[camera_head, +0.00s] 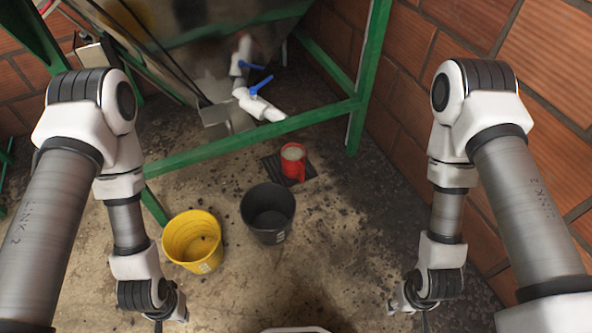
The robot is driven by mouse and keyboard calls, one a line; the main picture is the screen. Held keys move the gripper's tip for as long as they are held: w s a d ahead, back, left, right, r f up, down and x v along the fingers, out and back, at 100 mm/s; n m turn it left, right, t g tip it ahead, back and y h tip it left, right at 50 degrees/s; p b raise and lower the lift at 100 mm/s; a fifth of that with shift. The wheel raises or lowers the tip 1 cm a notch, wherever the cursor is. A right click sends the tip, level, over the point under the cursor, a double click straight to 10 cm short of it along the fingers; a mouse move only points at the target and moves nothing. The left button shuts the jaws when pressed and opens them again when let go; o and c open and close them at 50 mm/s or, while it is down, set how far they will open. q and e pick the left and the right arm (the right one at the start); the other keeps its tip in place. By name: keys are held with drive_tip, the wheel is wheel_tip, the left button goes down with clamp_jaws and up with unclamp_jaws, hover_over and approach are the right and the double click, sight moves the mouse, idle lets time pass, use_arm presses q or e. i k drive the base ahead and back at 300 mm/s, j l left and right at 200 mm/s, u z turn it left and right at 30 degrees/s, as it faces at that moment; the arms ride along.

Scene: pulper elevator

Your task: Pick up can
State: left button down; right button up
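A red can-like container (293,161) with a pale top or contents stands upright on a dark grate in the floor, below the white pipe. It appears to have a handle on its right side. My two arms come in from the left and right and hang down on either side. The wrists show near the bottom edge, well in front of the red container and apart from it. The fingers of both grippers are not visible, so nothing can be seen held.
A black bucket (267,236) and a yellow bucket (192,262) stand on the concrete floor, nearer than the red container. A green metal frame (255,139) and a white pipe with blue valves (258,104) are behind. Brick walls (555,60) bound the right.

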sight(294, 154)
drive_tip(key=i+l+u, duration=0.45)
drive_tip(key=l, duration=0.35)
drive_tip(key=i+l+u, duration=0.3)
drive_tip(key=i+l, duration=0.25)
drive_tip(key=i, duration=0.15)
